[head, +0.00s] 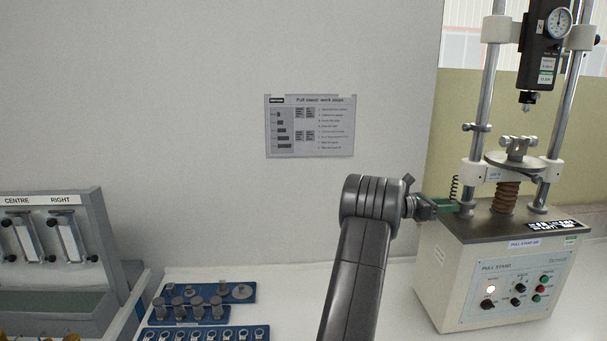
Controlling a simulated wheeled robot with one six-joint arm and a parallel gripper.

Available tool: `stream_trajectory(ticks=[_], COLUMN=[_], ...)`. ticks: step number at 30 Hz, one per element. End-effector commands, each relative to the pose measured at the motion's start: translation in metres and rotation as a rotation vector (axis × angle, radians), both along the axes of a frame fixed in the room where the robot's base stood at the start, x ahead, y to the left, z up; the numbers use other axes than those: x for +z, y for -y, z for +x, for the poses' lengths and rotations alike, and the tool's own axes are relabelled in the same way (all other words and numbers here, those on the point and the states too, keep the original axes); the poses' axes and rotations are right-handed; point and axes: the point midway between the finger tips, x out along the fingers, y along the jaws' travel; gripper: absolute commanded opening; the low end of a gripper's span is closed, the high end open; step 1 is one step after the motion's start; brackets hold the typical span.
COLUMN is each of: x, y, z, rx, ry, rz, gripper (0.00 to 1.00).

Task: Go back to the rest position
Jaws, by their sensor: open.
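My arm rises from the bottom middle of the head view, and my gripper (446,206) points right at the left side of the pull stand (497,276). The gripper is open and small in the view, with green on its fingers. It overlaps the left rear edge of the stand's top in the picture, near the foot of the left column and a dark coil spring (455,188). I cannot tell whether it touches the stand. Nothing clearly shows between the fingers.
The stand carries a round plate (515,160) with a clamp, a gauge (558,22) above and a lit button panel. Blue trays (160,320) of metal parts lie left of my arm. A grey rack (105,250) stands far left. A work-steps sheet (310,150) hangs on the wall.

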Motion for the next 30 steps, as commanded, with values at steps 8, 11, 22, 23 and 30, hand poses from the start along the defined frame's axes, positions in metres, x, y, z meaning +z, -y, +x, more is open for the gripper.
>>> stream_trajectory(ticks=[8, 11, 22, 23, 30], x=[-0.001, -0.001, -0.002, -0.002, -0.003], y=[0.007, 0.007, -0.012, -0.018, -0.065], z=[0.001, 0.001, 0.0, 0.0, -0.004], rx=[0.001, 0.001, 0.002, 0.003, 0.004], ry=[0.016, 0.016, 0.0, 0.001, 0.0], rz=[0.001, 0.001, 0.0, 0.0, 0.0], gripper=[0.41, 0.41, 0.41, 0.41, 0.41])
